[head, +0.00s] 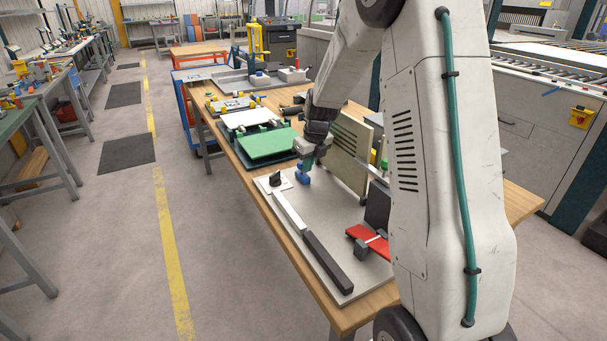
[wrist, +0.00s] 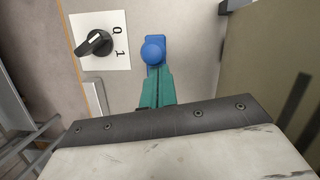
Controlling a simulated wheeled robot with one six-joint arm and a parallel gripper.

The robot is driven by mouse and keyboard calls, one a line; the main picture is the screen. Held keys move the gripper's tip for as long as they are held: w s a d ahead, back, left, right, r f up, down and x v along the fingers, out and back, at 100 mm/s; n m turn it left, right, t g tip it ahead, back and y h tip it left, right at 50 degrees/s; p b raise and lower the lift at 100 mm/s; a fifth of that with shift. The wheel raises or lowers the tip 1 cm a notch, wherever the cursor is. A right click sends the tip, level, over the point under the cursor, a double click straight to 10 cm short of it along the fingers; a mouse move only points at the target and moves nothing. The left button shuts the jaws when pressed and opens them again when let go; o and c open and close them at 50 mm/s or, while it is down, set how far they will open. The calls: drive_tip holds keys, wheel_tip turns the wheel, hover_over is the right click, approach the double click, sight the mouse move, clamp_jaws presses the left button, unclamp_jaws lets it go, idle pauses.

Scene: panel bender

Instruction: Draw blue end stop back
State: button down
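The blue end stop (head: 303,177) stands on the grey board on the workbench in the head view. In the wrist view the blue end stop (wrist: 153,52) shows as a round knob on a blue base. My gripper (head: 307,165) is low over the board at the end stop. In the wrist view the teal fingers of my gripper (wrist: 157,72) lie together with no clear gap.
A black rotary switch (wrist: 95,43) on a white plate marked 0 and 1 is left of the end stop. An upright beige panel (head: 350,152) stands close on the right. A white and black bar (head: 328,262) and a red part (head: 370,242) lie nearer on the board.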

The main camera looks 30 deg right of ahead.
drive_tip(key=w, duration=0.2)
drive_tip(key=shift+w+d, duration=0.15)
drive_tip(key=shift+w, duration=0.2)
drive_tip(key=shift+r, duration=0.15)
drive_tip(key=v, duration=0.9)
drive_tip(key=shift+s+r, duration=0.15)
drive_tip(key=shift+r, duration=0.2)
